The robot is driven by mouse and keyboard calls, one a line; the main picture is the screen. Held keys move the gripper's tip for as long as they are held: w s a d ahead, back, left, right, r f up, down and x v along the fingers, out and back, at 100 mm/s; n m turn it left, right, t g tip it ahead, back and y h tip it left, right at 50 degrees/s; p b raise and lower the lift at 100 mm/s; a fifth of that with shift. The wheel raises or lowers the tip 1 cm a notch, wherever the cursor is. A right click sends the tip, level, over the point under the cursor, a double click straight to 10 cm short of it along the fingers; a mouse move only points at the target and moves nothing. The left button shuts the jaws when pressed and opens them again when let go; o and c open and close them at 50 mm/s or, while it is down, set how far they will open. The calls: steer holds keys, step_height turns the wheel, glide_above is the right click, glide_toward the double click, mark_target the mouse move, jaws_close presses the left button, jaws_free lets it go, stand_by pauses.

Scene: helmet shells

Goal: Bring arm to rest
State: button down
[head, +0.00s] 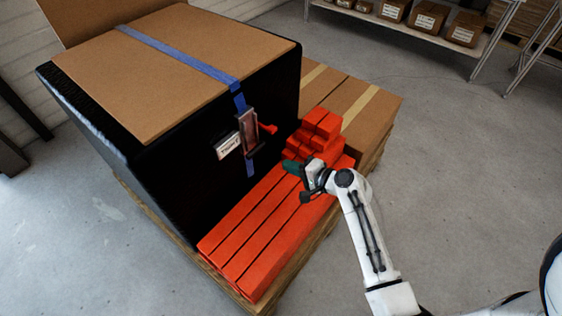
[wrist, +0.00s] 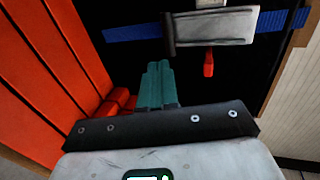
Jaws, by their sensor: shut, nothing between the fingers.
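My gripper (head: 291,167) is at the end of my white arm in the head view, over the red-orange beams. Its green fingers (wrist: 156,88) are together and empty in the wrist view. A black-wrapped load (head: 180,165) stands left of the gripper. A blue strap (head: 180,52) runs over its cardboard top and down its side to a metal buckle (head: 248,133). The buckle also shows in the wrist view (wrist: 210,27), with a small red tab (wrist: 208,63) below it. My gripper is apart from the buckle and strap.
Long red-orange beams (head: 262,225) lie along the pallet's front, with shorter red blocks (head: 325,124) stacked behind. Cardboard boxes (head: 375,107) stand behind these. A shelf with several cartons (head: 427,17) is at the back. The concrete floor at right is open.

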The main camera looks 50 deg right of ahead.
steer(key=v, duration=0.3)
steer(key=shift+s+f, duration=0.1)
steer(key=shift+s, duration=0.2)
